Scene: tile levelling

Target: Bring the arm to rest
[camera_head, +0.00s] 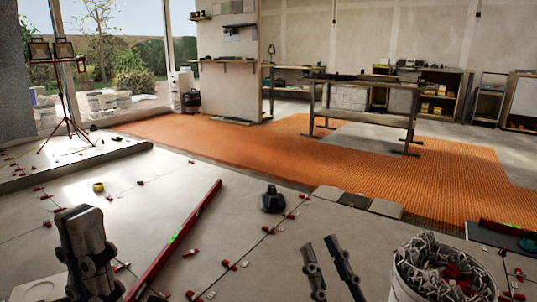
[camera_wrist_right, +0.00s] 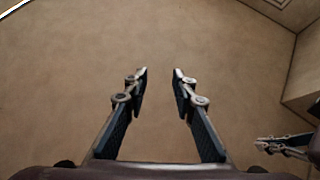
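My right gripper (camera_head: 321,242) hangs over the pale tiled floor, left of the white bucket. In the right wrist view the same gripper (camera_wrist_right: 160,73) is open, with nothing between its two fingers and plain beige surface beyond. My left gripper (camera_head: 82,222) is at the lower left of the head view, a dark jointed shape seen nearly side-on. It overlaps the floor near the red level; its finger gap is hidden, and I see nothing held in it.
A red spirit level (camera_head: 176,238) lies across the tiles. Red clips (camera_head: 229,265) line the joints. A black tool (camera_head: 272,200) and yellow tape roll (camera_head: 98,187) lie farther back. A white bucket (camera_head: 404,287) of grey and red pieces stands at lower right. Orange matting (camera_head: 240,150) lies beyond.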

